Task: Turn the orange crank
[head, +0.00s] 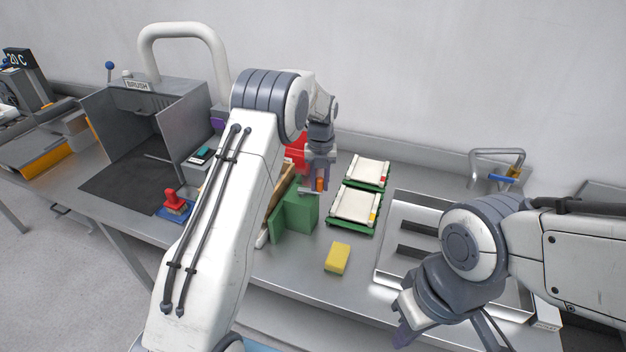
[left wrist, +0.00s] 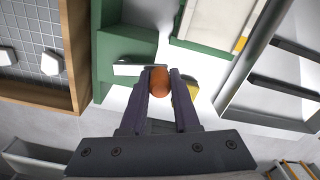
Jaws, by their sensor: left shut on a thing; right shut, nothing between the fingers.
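The orange crank knob (head: 320,185) stands on a metal arm (left wrist: 127,69) at the green block-shaped fixture (head: 301,212), in the middle of the table. My left gripper (head: 318,184) reaches down over it. In the left wrist view the orange knob (left wrist: 159,80) sits between the two purple-grey fingers, which are shut on it. My arm hides part of the fixture in the head view. My right gripper (head: 403,322) is at the lower right, shut and empty, away from the crank.
Two green trays with white tops (head: 353,207) lie right of the fixture. A yellow sponge-like block (head: 337,258) lies in front. A metal tray with slots (head: 388,268) is farther right. A red-handled stamp (head: 175,202) and a grey brush booth (head: 150,130) stand left.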

